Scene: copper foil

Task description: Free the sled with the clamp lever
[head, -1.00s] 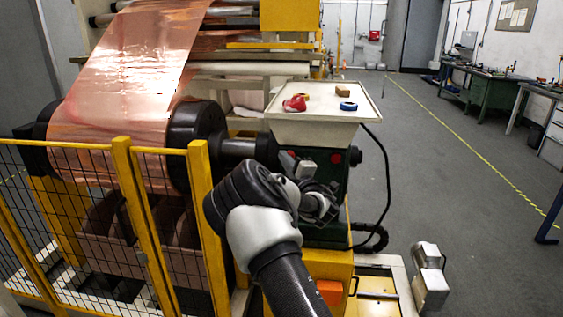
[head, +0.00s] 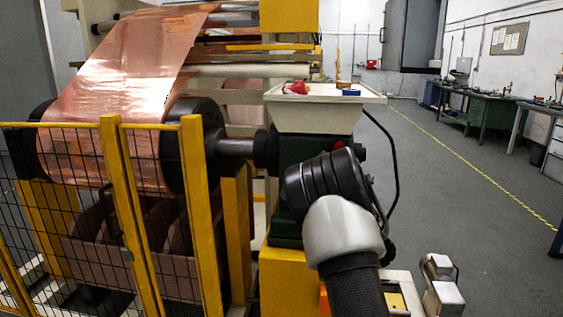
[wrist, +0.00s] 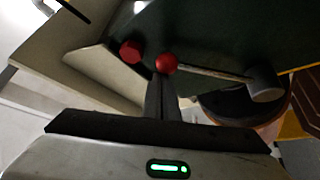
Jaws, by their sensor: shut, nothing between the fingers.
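In the wrist view a thin lever (wrist: 212,74) runs from a grey hub (wrist: 265,84) on the right to a red ball knob (wrist: 166,63); it looks like the clamp lever. My gripper (wrist: 161,84) is shut and empty. Its fingertips show just below the knob in the picture; I cannot tell whether they touch it. In the head view my arm hides the gripper and the lever. A dark green housing (head: 285,218), perhaps part of the sled, stands on a yellow base (head: 287,275) behind my arm. I cannot tell whether it is clamped.
A second red knob or button (wrist: 130,51) is left of the ball knob. A cream tray (head: 325,117) with small items tops the housing. The copper roll (head: 105,150) and a yellow mesh fence (head: 191,220) stand left. A grey metal unit (head: 441,290) is low right; open floor lies beyond.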

